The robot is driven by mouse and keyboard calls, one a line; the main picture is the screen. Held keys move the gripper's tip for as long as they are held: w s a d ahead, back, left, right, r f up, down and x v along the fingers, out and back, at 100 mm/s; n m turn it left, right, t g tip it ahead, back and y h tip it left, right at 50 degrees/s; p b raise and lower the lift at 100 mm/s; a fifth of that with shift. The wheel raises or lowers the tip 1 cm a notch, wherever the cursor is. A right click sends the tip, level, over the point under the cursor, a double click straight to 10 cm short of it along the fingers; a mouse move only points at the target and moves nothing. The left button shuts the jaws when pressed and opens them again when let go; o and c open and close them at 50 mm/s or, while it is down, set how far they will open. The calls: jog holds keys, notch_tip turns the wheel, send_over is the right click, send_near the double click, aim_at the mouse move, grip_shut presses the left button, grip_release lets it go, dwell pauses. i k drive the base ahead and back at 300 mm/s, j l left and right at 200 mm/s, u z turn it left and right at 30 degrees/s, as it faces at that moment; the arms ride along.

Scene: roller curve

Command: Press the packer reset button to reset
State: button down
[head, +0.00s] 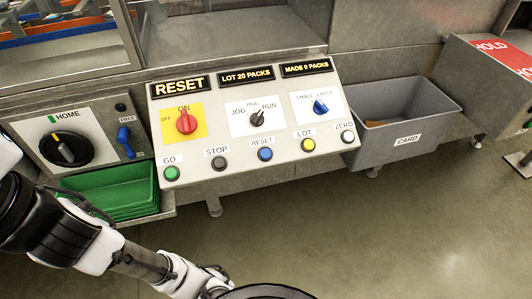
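The packer's sloped control panel (235,110) stands in the middle of the head view. Its blue button (265,154), under a small RESET label, sits in the bottom row between the black STOP button (219,163) and the yellow LOT button (308,145). A display (180,86) at the panel's top left reads RESET. My arm comes in from the left and runs along the bottom, below and in front of the panel. My gripper's fingertips do not show, and nothing of my arm touches the panel.
A red switch (186,122) and two smaller knobs are above. Green trays (115,190) stand left, a grey CARD bin (405,125) right. The floor in front is clear.

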aim_at(265, 154)
jog(key=u, duration=1.55)
jog(key=k+l, duration=0.5)
jog(key=l, duration=0.25)
